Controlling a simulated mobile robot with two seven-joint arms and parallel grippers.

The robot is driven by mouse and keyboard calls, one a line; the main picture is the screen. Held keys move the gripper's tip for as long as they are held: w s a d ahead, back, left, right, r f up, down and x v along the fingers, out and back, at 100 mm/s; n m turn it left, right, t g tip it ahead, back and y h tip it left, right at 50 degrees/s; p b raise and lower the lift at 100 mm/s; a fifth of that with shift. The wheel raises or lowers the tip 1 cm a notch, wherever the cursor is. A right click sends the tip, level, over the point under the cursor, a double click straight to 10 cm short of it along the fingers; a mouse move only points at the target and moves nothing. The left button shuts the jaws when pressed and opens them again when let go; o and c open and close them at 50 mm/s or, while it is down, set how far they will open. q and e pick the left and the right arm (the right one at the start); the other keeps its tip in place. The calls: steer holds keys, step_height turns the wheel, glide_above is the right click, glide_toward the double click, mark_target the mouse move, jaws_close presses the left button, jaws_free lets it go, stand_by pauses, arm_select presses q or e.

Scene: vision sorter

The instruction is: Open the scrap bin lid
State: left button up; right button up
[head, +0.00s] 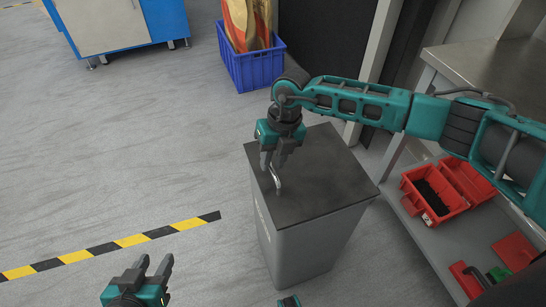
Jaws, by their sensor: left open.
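The scrap bin (310,239) is a tall grey box standing on the floor. Its dark flat lid (325,180) lies closed on top. A small curved metal handle (277,183) sits near the lid's left edge. My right gripper (273,168) points down over this handle, its fingers at the handle's far end. The fingers partly hide the handle, and I cannot tell whether they are closed on it. My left gripper (152,267) is open and empty, low at the bottom left, apart from the bin.
A blue crate (254,70) with sacks stands behind the bin. A metal bench (480,55) with a lower shelf holding red boxes (434,200) is on the right. A yellow-black floor stripe (115,245) runs left of the bin. The left floor is clear.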

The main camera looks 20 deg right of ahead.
jaws_close()
stand_by(0.4)
